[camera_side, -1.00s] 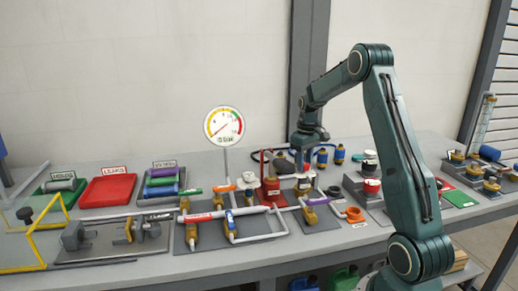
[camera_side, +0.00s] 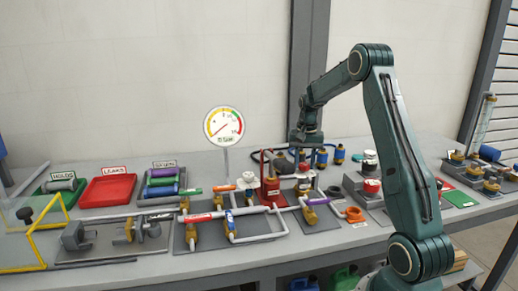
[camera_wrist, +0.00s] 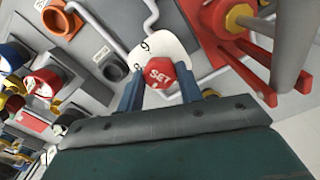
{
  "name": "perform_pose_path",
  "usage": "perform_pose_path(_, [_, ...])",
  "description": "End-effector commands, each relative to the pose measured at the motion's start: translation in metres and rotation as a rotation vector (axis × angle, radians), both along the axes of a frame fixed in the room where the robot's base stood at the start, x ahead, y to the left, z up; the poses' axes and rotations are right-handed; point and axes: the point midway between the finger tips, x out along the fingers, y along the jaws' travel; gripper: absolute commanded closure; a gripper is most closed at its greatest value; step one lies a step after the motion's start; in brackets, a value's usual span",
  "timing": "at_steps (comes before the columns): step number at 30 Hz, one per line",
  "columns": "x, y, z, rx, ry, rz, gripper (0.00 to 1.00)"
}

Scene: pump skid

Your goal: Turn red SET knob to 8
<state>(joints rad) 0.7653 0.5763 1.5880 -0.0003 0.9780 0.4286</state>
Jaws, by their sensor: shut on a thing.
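The red SET knob (camera_wrist: 160,73) is in the upper middle of the wrist view, over a white dial plate (camera_wrist: 160,45) with dark numerals. My gripper (camera_wrist: 160,82) has its two blue fingers on either side of the knob and is shut on it. Which numeral the knob points at cannot be told.
A red stand (camera_wrist: 240,35) with long prongs is close to the right of the knob in the wrist view. Pale pipes run around the plate. In the side view a round gauge (camera_side: 223,125), a red tray (camera_side: 109,190) and valve pipework stand to the left.

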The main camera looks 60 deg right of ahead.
Motion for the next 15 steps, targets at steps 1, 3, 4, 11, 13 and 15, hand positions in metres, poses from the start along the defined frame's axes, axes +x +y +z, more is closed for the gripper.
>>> perform_pose_path(1, [0.0007, -0.0007, 0.0009, -0.003, -0.003, -0.045, 0.87])
perform_pose_path(3, [0.0007, -0.0007, 0.0009, -0.003, -0.003, -0.111, 0.87])
perform_pose_path(4, [0.0007, -0.0007, 0.0009, -0.003, -0.003, -0.14, 0.87])
perform_pose_path(11, [0.0006, -0.0008, 0.001, -0.003, -0.003, -0.359, 0.87])
perform_pose_path(13, [0.0006, -0.0008, 0.0011, -0.003, -0.004, -0.425, 0.87])
perform_pose_path(15, [0.0006, -0.0009, 0.0011, -0.003, -0.004, -0.491, 0.87])
